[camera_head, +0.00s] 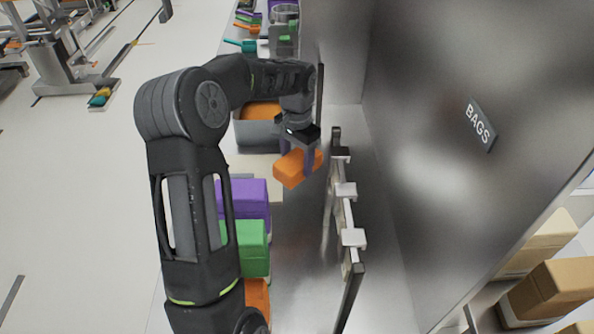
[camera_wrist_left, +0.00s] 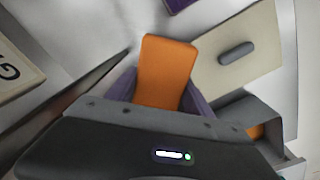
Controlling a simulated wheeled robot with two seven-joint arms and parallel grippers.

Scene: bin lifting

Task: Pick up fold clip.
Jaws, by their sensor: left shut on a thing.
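My left gripper (camera_head: 298,158) reaches in from the left and points down, with its two purple-grey fingers shut on an orange block (camera_head: 291,172). I cannot tell for sure whether this block is the fold clip. It hangs in the air beside the metal clip rail, apart from it. In the left wrist view the orange block (camera_wrist_left: 165,72) sits between the two fingers and sticks out past them. My right gripper is not in view.
A grey bin (camera_head: 257,132) with orange contents stands behind my left forearm. Purple (camera_head: 256,195) and green (camera_head: 254,240) blocks line the near side. A metal rail (camera_head: 343,190) with several pale clips stands right of the block. A steel wall with a BAGS sign (camera_head: 481,124) closes the right.

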